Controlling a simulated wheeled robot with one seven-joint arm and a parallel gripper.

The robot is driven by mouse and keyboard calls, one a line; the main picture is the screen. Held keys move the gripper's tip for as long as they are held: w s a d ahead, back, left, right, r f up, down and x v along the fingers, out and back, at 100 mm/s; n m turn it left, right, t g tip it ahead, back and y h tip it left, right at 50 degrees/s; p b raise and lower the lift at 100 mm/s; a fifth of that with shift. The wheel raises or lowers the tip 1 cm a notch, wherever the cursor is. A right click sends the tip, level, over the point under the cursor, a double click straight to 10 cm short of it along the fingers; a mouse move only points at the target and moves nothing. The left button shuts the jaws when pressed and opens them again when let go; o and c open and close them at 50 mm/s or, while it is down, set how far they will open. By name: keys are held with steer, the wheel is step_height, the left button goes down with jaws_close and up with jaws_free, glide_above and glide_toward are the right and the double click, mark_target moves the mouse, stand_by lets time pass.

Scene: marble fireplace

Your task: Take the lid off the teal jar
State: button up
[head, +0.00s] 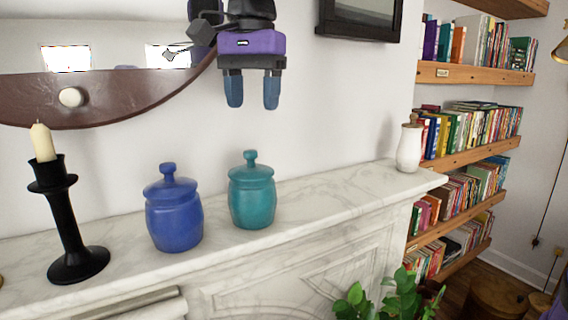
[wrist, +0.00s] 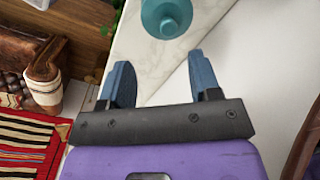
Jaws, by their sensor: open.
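The teal jar (head: 252,200) stands upright on the marble mantel, with its knobbed lid (head: 251,170) on top. In the wrist view the lid (wrist: 158,12) shows from above near the top edge, with its round knob towards me. My gripper (head: 252,102) hangs fingers down in front of the wall, well above the teal jar and apart from it. In the wrist view its two blue fingers (wrist: 162,80) are spread with nothing between them.
A blue lidded jar (head: 174,215) stands just left of the teal jar. Further left is a black candlestick (head: 68,220) with a candle. The mantel (head: 335,190) is bare between the teal jar and bottle.

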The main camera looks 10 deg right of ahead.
mark_target(251, 151)
steer(key=shift+w+a+r+m, duration=0.1)
steer(key=shift+w+a+m, duration=0.25)
steer(key=shift+w, duration=0.15)
step_height(251, 151, down, 11)
steer(key=shift+w+d+r, duration=0.1)
steer(key=shift+w+r, duration=0.05)
steer(key=shift+c, duration=0.2)
steer(key=c, duration=1)
